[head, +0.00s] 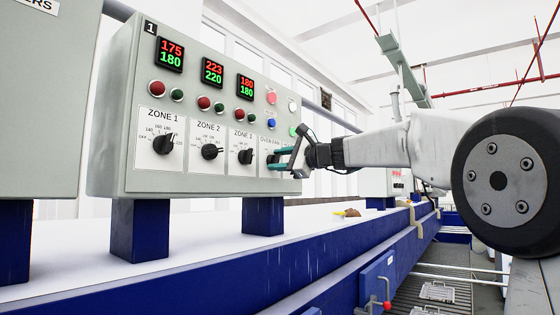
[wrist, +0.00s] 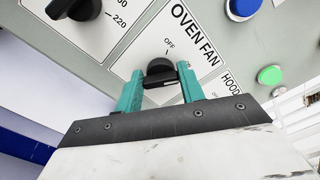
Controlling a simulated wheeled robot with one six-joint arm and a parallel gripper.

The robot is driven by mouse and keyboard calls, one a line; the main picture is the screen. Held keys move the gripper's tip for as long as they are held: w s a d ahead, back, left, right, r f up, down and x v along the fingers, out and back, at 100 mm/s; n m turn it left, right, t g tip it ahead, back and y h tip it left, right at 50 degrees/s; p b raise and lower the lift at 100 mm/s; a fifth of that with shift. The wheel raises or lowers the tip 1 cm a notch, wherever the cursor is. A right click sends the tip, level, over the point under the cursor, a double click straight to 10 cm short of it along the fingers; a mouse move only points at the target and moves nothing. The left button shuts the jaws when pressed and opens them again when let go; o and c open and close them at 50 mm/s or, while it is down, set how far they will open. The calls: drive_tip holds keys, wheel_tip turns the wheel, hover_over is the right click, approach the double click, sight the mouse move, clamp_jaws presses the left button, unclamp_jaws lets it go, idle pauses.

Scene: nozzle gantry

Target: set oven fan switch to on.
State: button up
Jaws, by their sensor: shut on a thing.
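The oven fan switch is a black rotary knob on a white label reading OVEN FAN. In the wrist view the oven fan switch (wrist: 160,69) sits between the teal fingertips of my gripper (wrist: 158,88), which is shut on it. In the head view my gripper (head: 279,159) reaches the OVEN FAN label (head: 267,142) at the lower right of the grey control panel (head: 122,100). There the fingers cover most of the switch.
Zone knobs (head: 164,139) line the panel to the left. A blue button (wrist: 240,8), a green button (wrist: 269,75) and a HOOD label (wrist: 232,84) lie right of the switch. Blue posts (head: 140,230) hold the panel above a white surface.

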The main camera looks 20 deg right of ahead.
drive_tip(key=o, duration=1)
drive_tip(key=v, duration=0.7)
drive_tip(key=shift+s+d, duration=0.25)
drive_tip(key=shift+d, duration=0.05)
